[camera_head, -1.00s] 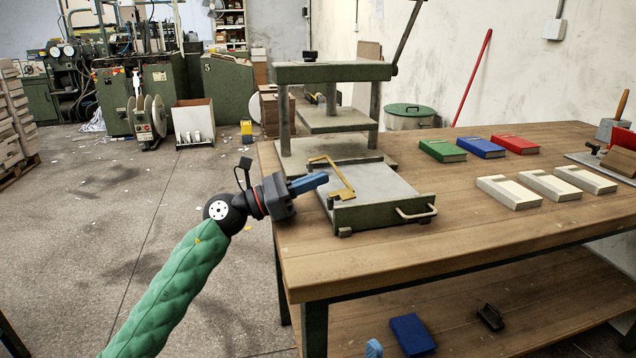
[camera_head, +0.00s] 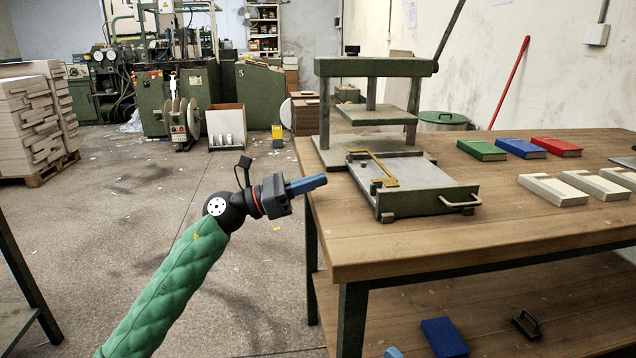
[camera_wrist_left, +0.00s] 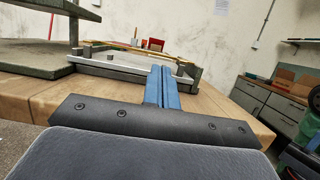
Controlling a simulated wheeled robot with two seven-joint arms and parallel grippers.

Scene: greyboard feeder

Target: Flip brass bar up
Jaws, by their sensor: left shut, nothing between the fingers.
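The brass bar (camera_head: 374,165) is an angled frame lying on the grey plate of a green sliding tray (camera_head: 424,197) at the table's left edge. In the left wrist view the brass bar (camera_wrist_left: 123,46) shows as a thin strip along the top of the tray, beyond the fingers. My left gripper (camera_head: 316,183) has blue fingers, shut and empty, left of the tray and apart from the bar. Its fingers also show in the left wrist view (camera_wrist_left: 162,86), pointing toward the tray.
A green press (camera_head: 374,68) stands behind the tray on the wooden table (camera_head: 350,238). Green (camera_head: 482,150), blue (camera_head: 522,148) and red (camera_head: 556,147) books and several pale blocks (camera_head: 553,190) lie to the right. Open floor lies left of the table.

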